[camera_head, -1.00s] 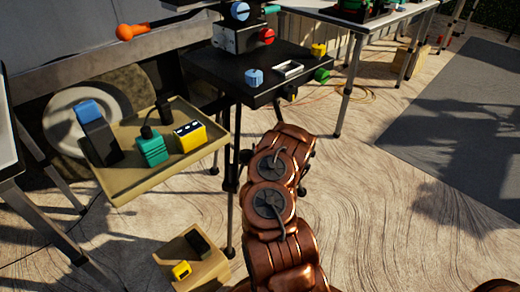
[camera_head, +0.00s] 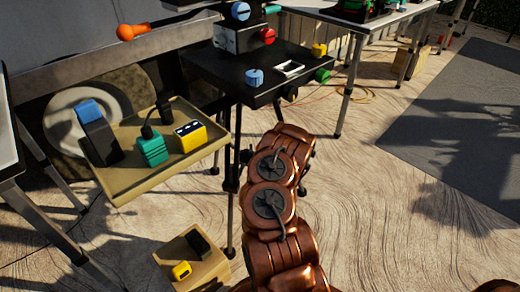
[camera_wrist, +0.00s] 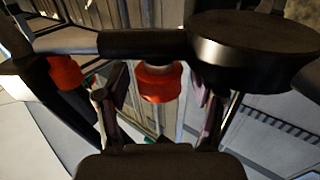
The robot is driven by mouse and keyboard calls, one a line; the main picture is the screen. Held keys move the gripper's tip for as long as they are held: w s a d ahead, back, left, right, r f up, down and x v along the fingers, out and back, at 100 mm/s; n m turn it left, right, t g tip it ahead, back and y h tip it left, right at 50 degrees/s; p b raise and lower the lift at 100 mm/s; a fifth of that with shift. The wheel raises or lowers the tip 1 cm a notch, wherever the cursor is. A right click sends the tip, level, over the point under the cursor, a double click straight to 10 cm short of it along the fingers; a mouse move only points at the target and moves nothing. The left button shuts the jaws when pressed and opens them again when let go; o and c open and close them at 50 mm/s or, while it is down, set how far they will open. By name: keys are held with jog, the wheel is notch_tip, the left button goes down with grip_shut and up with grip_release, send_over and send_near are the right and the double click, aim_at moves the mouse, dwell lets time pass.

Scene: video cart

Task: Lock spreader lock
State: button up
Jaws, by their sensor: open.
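A red knob (camera_wrist: 160,82) hangs under a dark horizontal bar in the wrist view. I take it to be the spreader lock, but I cannot be sure. My gripper (camera_wrist: 158,104) is open, with one finger on each side of the knob in the picture. I see no clear contact, and the depth between fingers and knob is hard to tell. A second red knob (camera_wrist: 66,72) is at the left of the wrist view. In the head view my arm reaches toward the underside of the black cart top, and the gripper is not clearly visible.
The black cart top (camera_head: 228,86) carries a blue knob, a white frame and small blocks. A tan tray (camera_head: 125,193) with several devices juts out at left. A dark disc (camera_wrist: 250,48) and the dark bar (camera_wrist: 140,43) crowd the gripper.

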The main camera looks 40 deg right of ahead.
jog(key=v, duration=1.2)
jog(key=shift+w+r, duration=0.1)
dwell(0.5)
